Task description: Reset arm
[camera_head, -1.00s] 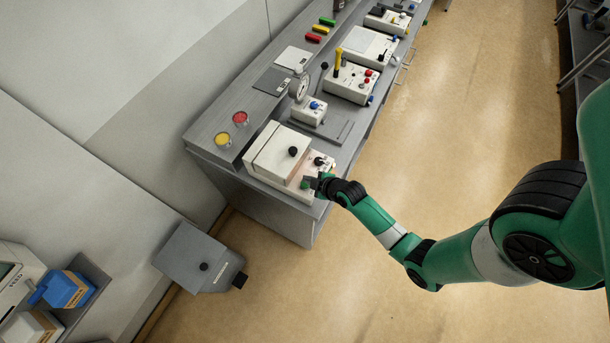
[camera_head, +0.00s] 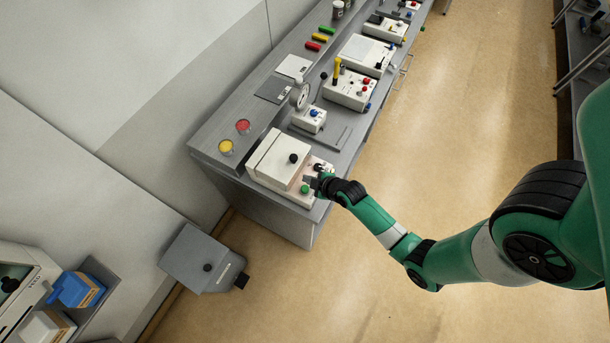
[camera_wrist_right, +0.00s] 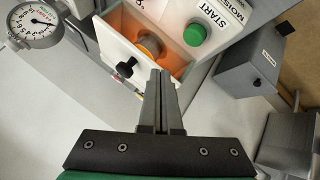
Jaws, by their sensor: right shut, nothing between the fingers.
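My right gripper (camera_head: 311,182) is at the front panel of the white dryer unit (camera_head: 268,150), beside a green button (camera_head: 304,189). In the right wrist view its two fingers (camera_wrist_right: 158,78) are together with nothing between them. They point at the unit, whose orange-lit opening (camera_wrist_right: 174,52) holds a brown-orange round part (camera_wrist_right: 150,46). The green button (camera_wrist_right: 194,34) marked START is to the right of the opening. A black knob (camera_head: 293,158) sits on the white hood. I cannot tell whether the fingertips touch the unit. My left gripper is not in view.
A grey box (camera_head: 200,260) stands at lower left. The floor right of the bench is clear.

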